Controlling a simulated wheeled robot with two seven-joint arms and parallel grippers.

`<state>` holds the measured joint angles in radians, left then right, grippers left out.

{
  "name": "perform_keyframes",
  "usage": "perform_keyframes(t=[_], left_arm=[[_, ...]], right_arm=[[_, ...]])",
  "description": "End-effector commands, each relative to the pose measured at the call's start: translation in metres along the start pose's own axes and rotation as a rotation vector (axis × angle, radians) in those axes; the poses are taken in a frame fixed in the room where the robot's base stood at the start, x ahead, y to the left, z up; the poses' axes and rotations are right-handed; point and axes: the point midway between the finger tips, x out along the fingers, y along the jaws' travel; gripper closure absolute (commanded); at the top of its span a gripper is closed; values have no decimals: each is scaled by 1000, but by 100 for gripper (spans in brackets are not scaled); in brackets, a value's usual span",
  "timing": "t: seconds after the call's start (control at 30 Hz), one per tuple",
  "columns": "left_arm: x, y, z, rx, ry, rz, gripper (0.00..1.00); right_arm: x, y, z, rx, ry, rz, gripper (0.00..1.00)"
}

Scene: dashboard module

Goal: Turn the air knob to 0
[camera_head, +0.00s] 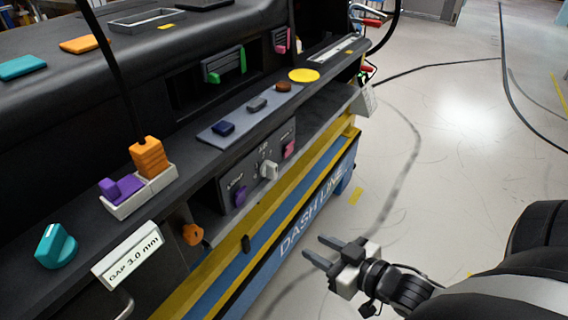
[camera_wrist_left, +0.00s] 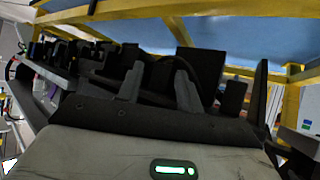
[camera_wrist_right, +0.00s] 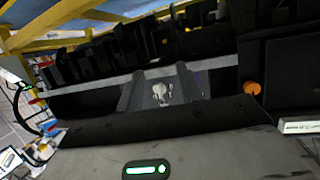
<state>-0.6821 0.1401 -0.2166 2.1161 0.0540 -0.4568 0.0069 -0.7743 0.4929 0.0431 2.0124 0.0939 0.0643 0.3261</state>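A pale knob (camera_head: 268,170) stands out from a dark panel (camera_head: 225,188) on the front of the dashboard module, with small markings around it that I cannot read surely. A pale knob-like shape (camera_wrist_right: 160,92) also shows between the fingers in the right wrist view. My right gripper (camera_head: 321,249) is open and empty, in front of the module, apart from the panel and lower right of the knob in the head view. My left gripper (camera_wrist_left: 158,75) is open and empty in its wrist view, with dark module parts beyond it; it is not in the head view.
An orange knob (camera_head: 193,234) and a teal knob (camera_head: 56,246) sit further left. A tray (camera_head: 128,206) holds purple and orange pieces. A yellow and blue frame runs below the panel.

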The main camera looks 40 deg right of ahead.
Motion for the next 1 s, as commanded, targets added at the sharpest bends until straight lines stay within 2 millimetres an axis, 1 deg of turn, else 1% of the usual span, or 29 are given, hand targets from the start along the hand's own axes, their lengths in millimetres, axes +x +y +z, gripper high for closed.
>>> perform_keyframes(t=[0.03,0.1,0.2,0.3,0.37,0.47,0.67,1.0], left_arm=[[-2,0,-1,3,-7,-2,64],[-3,0,0,8,-13,-4,64],[-3,-1,-1,15,-15,-7,64],[-3,-2,-2,20,-13,-8,64],[-2,-2,-1,22,-13,-8,64],[-1,-3,0,23,-14,-8,64],[1,-2,2,18,-13,-5,64],[1,-2,-2,12,2,-1,64]], right_arm=[[-8,24,-19,-26,58,-23,64],[-15,46,-44,-38,145,-70,64],[-23,64,-73,-48,232,-138,64],[-26,70,-89,-50,278,-182,64],[-24,71,-94,-51,291,-193,64],[-14,69,-98,-50,297,-197,64],[22,61,-109,-51,299,-196,64],[84,48,-128,-50,298,-194,64]])
